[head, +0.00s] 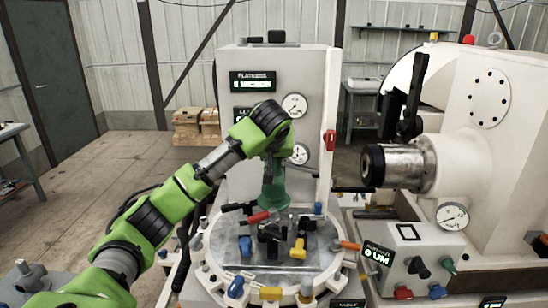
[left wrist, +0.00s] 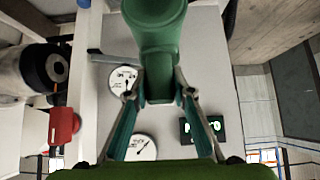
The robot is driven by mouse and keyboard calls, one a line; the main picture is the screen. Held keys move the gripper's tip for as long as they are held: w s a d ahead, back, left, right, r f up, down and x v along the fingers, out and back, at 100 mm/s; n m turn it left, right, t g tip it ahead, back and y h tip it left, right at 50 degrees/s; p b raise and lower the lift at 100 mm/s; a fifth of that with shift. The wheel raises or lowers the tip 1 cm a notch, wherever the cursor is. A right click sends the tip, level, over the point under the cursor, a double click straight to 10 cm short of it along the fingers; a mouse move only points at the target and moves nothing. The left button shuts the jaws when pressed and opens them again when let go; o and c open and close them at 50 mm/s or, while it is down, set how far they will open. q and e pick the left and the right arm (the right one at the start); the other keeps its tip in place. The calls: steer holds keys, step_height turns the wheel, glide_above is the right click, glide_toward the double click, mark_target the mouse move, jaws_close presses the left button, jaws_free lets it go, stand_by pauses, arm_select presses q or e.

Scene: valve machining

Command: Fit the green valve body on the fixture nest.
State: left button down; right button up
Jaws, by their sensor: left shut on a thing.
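The green valve body (head: 272,192) hangs upright below my left gripper (head: 273,158), above the round fixture table (head: 215,250). My left gripper is shut on its upper part. In the left wrist view the valve body (left wrist: 156,35) sits between the two fingertips of the gripper (left wrist: 158,92). The fixture nest (head: 270,238) appears to be the dark centre of the table, among black, red and yellow clamps. The valve body's lower end is close to the clamps; I cannot tell whether it touches anything. My right gripper is not in view.
Coloured clamp handles, including a yellow one (head: 298,248) and a blue one (head: 245,245), crowd the table. A white machine column with gauges (head: 294,105) stands behind. A metal spindle (head: 400,165) juts in from the right. A control box (head: 410,255) stands at front right.

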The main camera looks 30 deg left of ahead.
arm_select(q)
steer(key=shift+w+r, duration=0.1)
steer(key=shift+r, duration=0.15)
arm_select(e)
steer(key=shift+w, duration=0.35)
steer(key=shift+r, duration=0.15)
arm_select(q)
steer(key=shift+p, duration=0.3)
steer(key=shift+f+b, duration=1.45)
steer(key=shift+f, duration=1.45)
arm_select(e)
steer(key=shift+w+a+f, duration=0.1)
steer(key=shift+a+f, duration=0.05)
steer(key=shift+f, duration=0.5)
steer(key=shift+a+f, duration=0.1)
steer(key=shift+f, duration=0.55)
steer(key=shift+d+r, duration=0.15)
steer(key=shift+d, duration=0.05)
arm_select(q)
steer(key=shift+s+d+p, duration=0.1)
steer(key=shift+s+p, duration=0.1)
steer(key=shift+p, duration=0.8)
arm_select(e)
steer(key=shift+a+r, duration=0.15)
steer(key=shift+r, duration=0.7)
